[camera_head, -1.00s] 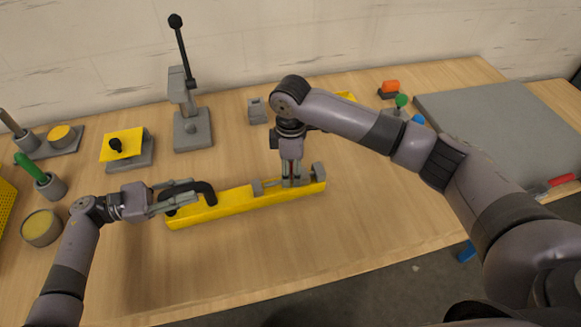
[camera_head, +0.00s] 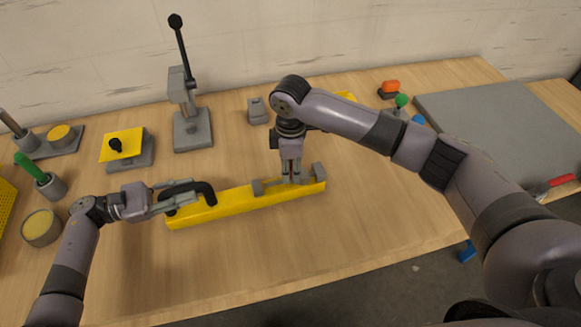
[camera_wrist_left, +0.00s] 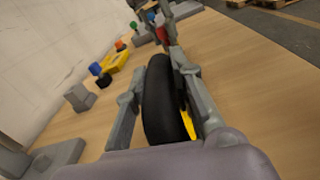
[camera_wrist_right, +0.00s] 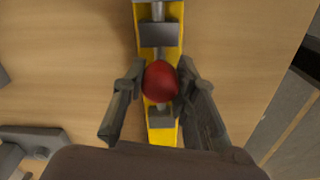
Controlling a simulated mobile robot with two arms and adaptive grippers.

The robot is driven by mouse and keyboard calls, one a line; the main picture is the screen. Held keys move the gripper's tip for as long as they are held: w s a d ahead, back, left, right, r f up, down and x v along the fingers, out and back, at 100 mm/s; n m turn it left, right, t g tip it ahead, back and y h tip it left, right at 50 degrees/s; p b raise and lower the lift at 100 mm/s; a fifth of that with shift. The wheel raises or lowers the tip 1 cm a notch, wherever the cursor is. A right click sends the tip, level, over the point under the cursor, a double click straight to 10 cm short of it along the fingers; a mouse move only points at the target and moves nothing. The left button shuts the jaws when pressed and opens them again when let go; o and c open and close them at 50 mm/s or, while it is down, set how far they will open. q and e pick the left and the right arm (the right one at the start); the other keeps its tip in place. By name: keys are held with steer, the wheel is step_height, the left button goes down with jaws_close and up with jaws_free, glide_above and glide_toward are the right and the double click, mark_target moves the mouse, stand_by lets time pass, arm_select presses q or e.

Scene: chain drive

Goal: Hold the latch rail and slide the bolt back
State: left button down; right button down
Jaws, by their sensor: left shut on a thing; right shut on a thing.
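The yellow latch rail (camera_head: 235,208) lies along the table in front of me, with a black arched handle (camera_head: 208,190) at its left end. My left gripper (camera_head: 181,196) is shut on this handle, which also shows between its fingers in the left wrist view (camera_wrist_left: 158,105). The grey bolt (camera_head: 270,184) runs along the rail's right part, near a grey block (camera_head: 319,171) at the right end. My right gripper (camera_head: 292,180) points down and is shut on the bolt's red knob (camera_wrist_right: 160,82). In the head view the fingers mostly hide the knob.
A grey lever press (camera_head: 192,130), a small grey block (camera_head: 258,111) and a yellow-topped fixture (camera_head: 122,146) stand behind the rail. Cups stand at the left. A grey slab (camera_head: 500,130) lies at the right. The table in front of the rail is clear.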

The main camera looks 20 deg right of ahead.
arm_select(q)
steer(key=shift+s+d, duration=0.1)
arm_select(e)
steer(key=shift+s+a, duration=0.1)
steer(key=shift+a, duration=2.5)
steer(key=c, duration=1.3)
jaws_free()
steer(key=shift+d, duration=0.1)
steer(key=shift+r, duration=0.25)
step_height(320, 180, up, 12)
steer(key=shift+f, duration=0.2)
